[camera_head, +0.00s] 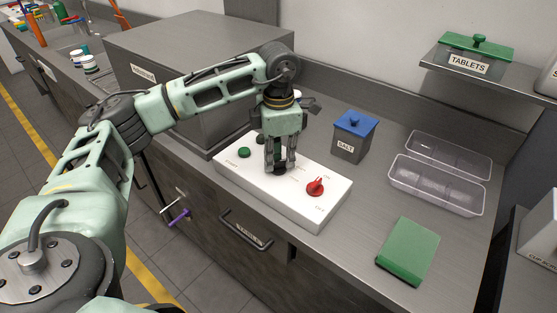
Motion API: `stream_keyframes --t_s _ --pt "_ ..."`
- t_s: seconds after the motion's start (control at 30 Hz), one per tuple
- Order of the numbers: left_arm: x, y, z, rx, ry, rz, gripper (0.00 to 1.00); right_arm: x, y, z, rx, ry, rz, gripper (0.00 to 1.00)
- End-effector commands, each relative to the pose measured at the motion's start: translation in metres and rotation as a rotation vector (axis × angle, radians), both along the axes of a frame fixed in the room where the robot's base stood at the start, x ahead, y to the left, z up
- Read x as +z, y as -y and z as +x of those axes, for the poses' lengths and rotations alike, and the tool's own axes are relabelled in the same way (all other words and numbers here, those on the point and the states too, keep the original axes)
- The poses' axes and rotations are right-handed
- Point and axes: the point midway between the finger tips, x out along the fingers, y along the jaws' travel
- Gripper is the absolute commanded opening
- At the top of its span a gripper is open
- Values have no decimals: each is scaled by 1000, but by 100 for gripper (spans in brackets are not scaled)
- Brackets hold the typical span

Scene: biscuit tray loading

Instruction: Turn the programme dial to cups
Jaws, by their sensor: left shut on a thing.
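A white control panel (298,203) lies on the grey counter. My left gripper (280,168) points down over its middle and is shut on a dark dial (280,171), which I take as the programme dial. The fingers hide most of it, so its pointer setting cannot be seen. A red knob (316,186) sits on the panel to the right, and a green button (244,152) to the left. The small panel lettering is too small to read. My right gripper is not in view.
A grey salt box with a blue lid (353,136) stands behind the panel. Clear trays (437,184) and a green book-like block (408,251) lie to the right. A large grey cabinet (190,62) stands behind my arm. A shelf above holds a tablets box (474,62).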

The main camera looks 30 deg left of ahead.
Motion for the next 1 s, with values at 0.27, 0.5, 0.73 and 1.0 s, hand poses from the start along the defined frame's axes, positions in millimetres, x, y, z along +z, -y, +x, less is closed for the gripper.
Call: stream_keyframes --t_s 0.27,0.5,0.73,1.0 --pt "1 0 1 -107 5 -1 0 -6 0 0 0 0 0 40" --pt "2 0 1 -135 5 -1 0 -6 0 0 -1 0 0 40" --pt "2 0 1 -136 6 -1 0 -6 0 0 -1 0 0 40" --pt "1 0 1 -135 4 -1 25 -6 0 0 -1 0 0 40"
